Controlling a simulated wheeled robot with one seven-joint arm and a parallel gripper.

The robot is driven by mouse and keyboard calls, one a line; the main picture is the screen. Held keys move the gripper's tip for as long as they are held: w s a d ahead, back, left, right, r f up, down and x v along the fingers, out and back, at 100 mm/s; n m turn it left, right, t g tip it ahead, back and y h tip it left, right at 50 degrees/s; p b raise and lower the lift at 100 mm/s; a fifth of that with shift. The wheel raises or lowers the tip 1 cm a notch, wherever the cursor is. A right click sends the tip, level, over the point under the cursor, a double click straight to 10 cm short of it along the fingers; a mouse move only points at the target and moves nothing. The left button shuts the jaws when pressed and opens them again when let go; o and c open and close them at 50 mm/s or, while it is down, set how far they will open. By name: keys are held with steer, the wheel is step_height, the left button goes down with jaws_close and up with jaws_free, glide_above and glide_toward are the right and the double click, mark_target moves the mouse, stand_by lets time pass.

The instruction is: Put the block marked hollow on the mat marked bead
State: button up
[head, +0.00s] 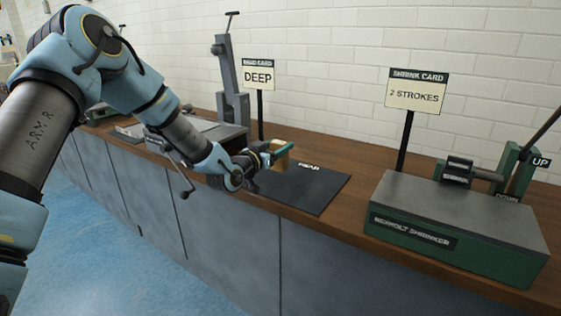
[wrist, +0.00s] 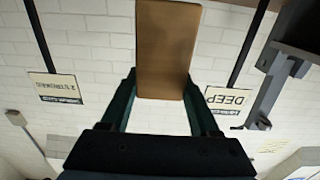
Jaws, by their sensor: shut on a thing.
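A tan wooden block (head: 281,160) is held in my gripper (head: 274,153), whose fingers are shut on its sides. The block also fills the top middle of the wrist view (wrist: 167,45). No mark shows on its visible faces, so I cannot read whether it says hollow. The dark mat (head: 310,190), with white lettering that looks like BEAD, lies flat on the bench. My gripper and the block are at the mat's back left part. I cannot tell whether the block touches the mat or hangs just above it.
A green shrinker machine (head: 450,232) with a lever stands right of the mat. A DEEP card (head: 258,75) on a post stands behind the block, and a 2 STROKES card (head: 415,93) behind the shrinker. A grey machine (head: 231,85) stands left. The mat's front right is clear.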

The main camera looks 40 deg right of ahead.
mark_target(276, 162)
steer(key=shift+f+p, duration=0.4)
steer(key=shift+f, duration=1.9)
steer(key=shift+f, duration=0.15)
steer(key=o, duration=1.4)
steer(key=shift+o, duration=0.2)
steer(key=shift+r, duration=0.25)
steer(key=b+v, duration=0.3)
steer(key=v, duration=0.9)
